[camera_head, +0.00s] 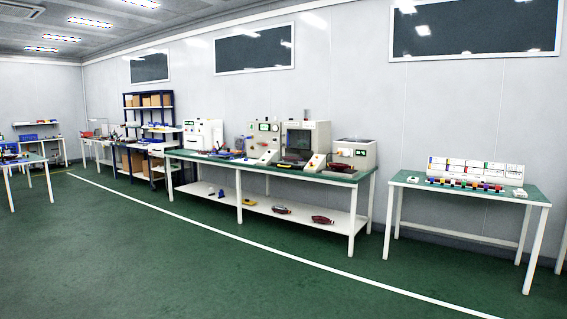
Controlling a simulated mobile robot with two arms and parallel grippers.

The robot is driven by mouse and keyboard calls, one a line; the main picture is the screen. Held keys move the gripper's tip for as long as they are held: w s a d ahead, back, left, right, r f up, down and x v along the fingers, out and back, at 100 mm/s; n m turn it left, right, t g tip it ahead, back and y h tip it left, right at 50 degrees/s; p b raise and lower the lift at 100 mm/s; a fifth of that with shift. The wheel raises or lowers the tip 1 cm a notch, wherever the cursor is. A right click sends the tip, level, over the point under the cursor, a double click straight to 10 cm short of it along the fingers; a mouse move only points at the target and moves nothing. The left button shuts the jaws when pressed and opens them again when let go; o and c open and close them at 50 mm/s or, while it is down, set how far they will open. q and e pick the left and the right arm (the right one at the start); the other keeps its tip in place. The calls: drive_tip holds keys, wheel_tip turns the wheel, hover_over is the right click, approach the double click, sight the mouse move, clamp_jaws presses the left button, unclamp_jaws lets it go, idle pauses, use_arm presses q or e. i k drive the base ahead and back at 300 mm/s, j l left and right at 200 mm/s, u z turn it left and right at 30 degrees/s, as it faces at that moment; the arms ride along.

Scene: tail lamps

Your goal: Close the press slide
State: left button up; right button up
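The long green-topped workbench (336,177) stands against the back wall, well away from me. On it is a tall grey machine (318,134) with a dark front opening (298,140), which looks like the press. A dark item with some red lies low at its opening. The slide itself is too small to make out, and I cannot tell how far out it is. A white machine with a small green display (264,127) stands to its left and a grey box-shaped unit (354,152) to its right. Neither of my grippers is in view.
A smaller table (410,181) with coloured bins stands at the right. Blue shelving (125,115) and more tables are at the left. Dark red lamp-like parts (322,220) lie on the bench's lower shelf. The green floor (180,260) in front is clear, crossed by a white line.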

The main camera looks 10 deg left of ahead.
sight(290, 159)
drive_tip(key=i+u, duration=0.15)
drive_tip(key=i, duration=6)
drive_tip(key=l, duration=0.05)
